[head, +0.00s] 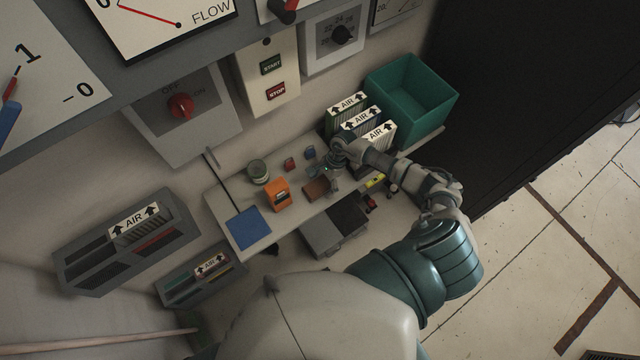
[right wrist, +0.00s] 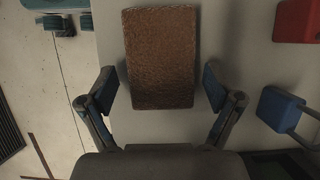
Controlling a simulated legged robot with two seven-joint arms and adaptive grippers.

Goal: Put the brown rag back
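The brown rag (head: 316,189) is a small flat brown rectangle on the shelf, just left of my right gripper (head: 332,178) in the head view. In the right wrist view the brown rag (right wrist: 160,58) lies upright in the picture, with its lower end between the two open fingers. My right gripper (right wrist: 160,95) is open, with a visible gap between each finger and the rag. Whether the fingers are level with the rag cannot be told. My left gripper does not show in either view.
The narrow shelf (head: 225,200) also holds a blue flat square (head: 248,228), an orange device (head: 277,194), a can (head: 258,171), small red and blue items, AIR filters (head: 376,135) and a green bin (head: 412,98). A grey box (head: 322,234) sits below the shelf edge.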

